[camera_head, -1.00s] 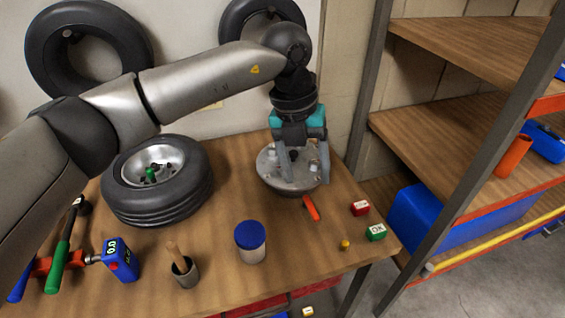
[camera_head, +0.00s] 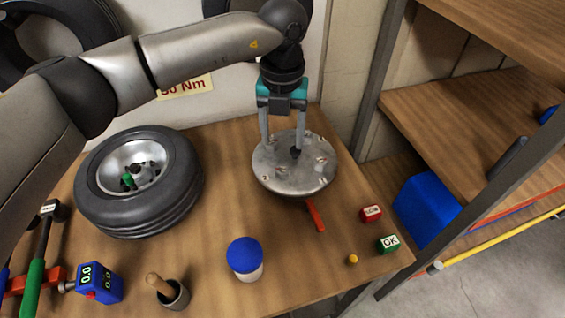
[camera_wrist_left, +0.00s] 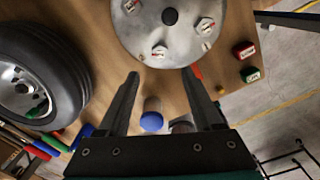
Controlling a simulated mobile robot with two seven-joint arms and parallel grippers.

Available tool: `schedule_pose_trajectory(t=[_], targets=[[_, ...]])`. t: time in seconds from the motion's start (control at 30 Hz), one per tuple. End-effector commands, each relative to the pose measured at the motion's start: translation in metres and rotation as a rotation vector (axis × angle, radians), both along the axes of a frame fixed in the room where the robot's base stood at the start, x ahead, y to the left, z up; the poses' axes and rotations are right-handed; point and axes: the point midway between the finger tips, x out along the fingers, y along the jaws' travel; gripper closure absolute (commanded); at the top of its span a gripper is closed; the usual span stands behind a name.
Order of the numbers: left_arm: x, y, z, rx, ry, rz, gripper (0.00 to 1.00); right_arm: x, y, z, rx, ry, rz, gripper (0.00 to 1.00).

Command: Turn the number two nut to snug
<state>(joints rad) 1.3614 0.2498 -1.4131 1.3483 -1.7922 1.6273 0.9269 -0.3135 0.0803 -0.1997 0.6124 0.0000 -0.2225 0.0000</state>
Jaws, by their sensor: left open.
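A round grey metal hub disc (camera_head: 275,178) lies on the wooden bench and carries several nuts with small labels around a dark centre knob (camera_head: 295,153). My left gripper (camera_head: 281,146) points down over the far part of the disc, its two fingers apart and nothing held. In the left wrist view, the open fingertips (camera_wrist_left: 160,74) sit near the disc's edge, with one nut (camera_wrist_left: 158,51) just beyond the gap between them. Another nut (camera_wrist_left: 205,26) is farther right. The labels are too small to read, so I cannot tell which nut is number two. My right gripper is not in view.
A red-handled tool (camera_head: 315,215) lies by the disc. Red (camera_head: 371,213) and green OK (camera_head: 388,244) blocks stand right. A wheel (camera_head: 140,205), blue-lidded jar (camera_head: 245,260), cup (camera_head: 172,296) and blue gauge (camera_head: 100,283) occupy the left and front. Shelves (camera_head: 460,120) stand right.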

Motion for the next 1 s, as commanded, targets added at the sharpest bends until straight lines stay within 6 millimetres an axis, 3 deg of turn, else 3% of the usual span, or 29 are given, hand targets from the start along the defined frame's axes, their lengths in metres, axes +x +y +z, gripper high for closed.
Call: schedule_pose_trajectory(t=[0.2,0.43,0.6,0.9,1.0], targets=[[-0.001,0.0,-0.049,0.001,0.004,-0.001,0.32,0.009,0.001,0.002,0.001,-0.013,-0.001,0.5],[0.0,-0.001,-0.086,-0.001,0.002,0.0,0.32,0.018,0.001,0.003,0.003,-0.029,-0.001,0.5],[0.0,-0.001,-0.097,0.0,0.0,-0.001,0.32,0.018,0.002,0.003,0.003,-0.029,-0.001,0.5],[0.0,0.0,-0.099,0.0,0.0,-0.001,0.32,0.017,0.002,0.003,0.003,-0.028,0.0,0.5],[0.0,0.0,-0.099,0.0,0.0,-0.001,0.44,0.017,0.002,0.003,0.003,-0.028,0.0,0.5]])
